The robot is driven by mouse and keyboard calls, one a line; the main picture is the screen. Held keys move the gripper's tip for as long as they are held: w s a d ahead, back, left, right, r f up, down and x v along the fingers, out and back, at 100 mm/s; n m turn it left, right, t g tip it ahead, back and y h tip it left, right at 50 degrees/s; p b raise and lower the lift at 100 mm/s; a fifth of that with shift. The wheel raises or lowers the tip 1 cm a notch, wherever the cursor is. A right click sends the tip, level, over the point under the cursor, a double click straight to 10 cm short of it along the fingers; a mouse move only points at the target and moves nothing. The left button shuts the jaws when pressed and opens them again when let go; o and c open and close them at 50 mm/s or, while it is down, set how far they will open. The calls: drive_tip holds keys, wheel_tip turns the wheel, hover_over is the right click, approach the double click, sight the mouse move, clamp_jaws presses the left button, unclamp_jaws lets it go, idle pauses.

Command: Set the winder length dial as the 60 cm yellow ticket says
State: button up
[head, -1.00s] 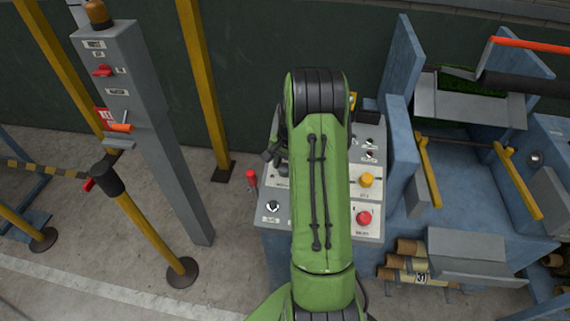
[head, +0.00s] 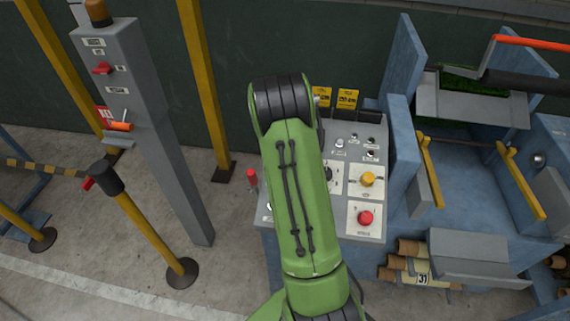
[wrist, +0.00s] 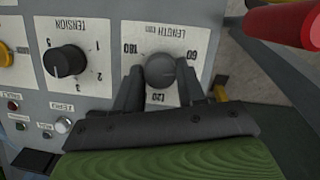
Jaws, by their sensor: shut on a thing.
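The length dial (wrist: 160,71) is a round grey knob on a white plate marked 60, 120 and 180 in the wrist view. My gripper (wrist: 160,74) is shut on this knob, one dark finger on each side. I cannot clearly tell which mark the knob points to. In the head view my green arm hides the dial and my gripper. Two yellow tickets, a left one (head: 321,97) and a right one (head: 347,99), stand at the back of the panel. Their print is too small to read surely.
The tension dial (wrist: 65,61), a black knob, sits beside the length plate. The panel also bears a yellow button (head: 367,179), a red button (head: 365,217) and small switches. A red-topped lever (head: 251,176) is at its left edge. A grey post (head: 150,120) stands left.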

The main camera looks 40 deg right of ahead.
drive_tip(key=shift+w+a+n+g+h, duration=0.15)
drive_tip(key=shift+n+h, duration=0.2)
drive_tip(key=shift+n, duration=0.75)
drive_tip(key=shift+s+d+n+g+h, duration=0.15)
drive_tip(key=shift+n+h, duration=0.2)
drive_tip(key=shift+n, duration=0.75)
drive_tip(key=shift+w+a, duration=0.1)
drive_tip(key=o, duration=1.1)
drive_tip(key=shift+c, duration=0.2)
drive_tip(key=v, duration=1.5)
drive_tip(key=shift+a+r+p, duration=0.15)
drive_tip(key=shift+r+p, duration=0.25)
